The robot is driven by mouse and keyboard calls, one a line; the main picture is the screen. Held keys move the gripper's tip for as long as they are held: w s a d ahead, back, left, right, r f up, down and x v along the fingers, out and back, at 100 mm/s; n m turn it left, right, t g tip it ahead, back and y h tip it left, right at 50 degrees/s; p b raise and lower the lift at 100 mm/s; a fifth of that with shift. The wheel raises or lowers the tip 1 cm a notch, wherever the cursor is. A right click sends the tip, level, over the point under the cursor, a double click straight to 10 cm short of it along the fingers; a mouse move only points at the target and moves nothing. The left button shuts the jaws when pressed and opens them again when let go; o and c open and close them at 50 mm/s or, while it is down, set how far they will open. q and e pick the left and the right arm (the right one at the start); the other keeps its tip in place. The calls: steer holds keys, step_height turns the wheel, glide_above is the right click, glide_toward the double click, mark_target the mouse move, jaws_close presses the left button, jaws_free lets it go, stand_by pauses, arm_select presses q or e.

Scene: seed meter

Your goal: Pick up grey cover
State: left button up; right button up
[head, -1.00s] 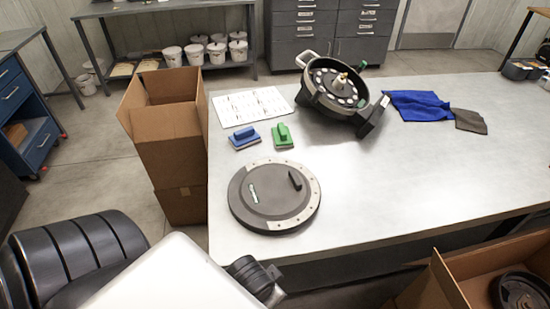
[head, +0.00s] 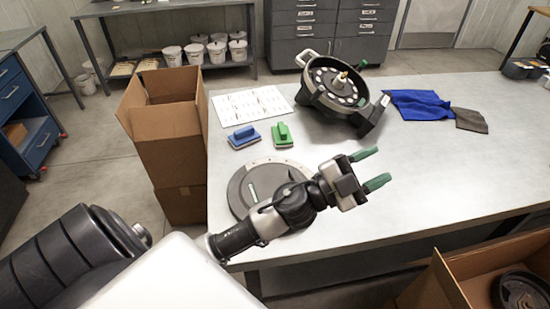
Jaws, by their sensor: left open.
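The grey cover (head: 240,190) is a round dark grey disc with a lighter rim, lying flat on the table at the near left. My left arm crosses over its right and lower part and hides its small black handle. My left gripper (head: 376,168) has green fingertips and is open and empty. It is to the right of the cover, pointing right, and appears to be above the table. My right gripper is not in view.
The seed meter housing (head: 335,85) stands at the table's back. A blue block (head: 243,138), a green block (head: 282,135) and a white sheet (head: 250,105) lie behind the cover. Blue cloth (head: 418,104) lies right. Cardboard boxes (head: 165,135) stand left.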

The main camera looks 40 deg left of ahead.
arm_select(q)
steer(key=d+f+m+g+h, duration=0.1)
steer(key=d+m+g+h, duration=0.35)
steer(key=m+g, duration=0.5)
steer(key=g+y, duration=0.9)
steer(key=y, duration=0.8)
glide_toward(296, 177)
steer(key=shift+n, duration=0.45)
step_height(296, 177, down, 4)
steer(key=shift+s+f+p, duration=0.1)
steer(key=shift+p, duration=0.45)
step_height(296, 177, down, 5)
steer(key=shift+d+r+p, duration=0.1)
steer(key=shift+r+p, duration=0.05)
steer(key=shift+p, duration=0.85)
steer(key=shift+f, duration=0.45)
steer(key=shift+c, duration=0.2)
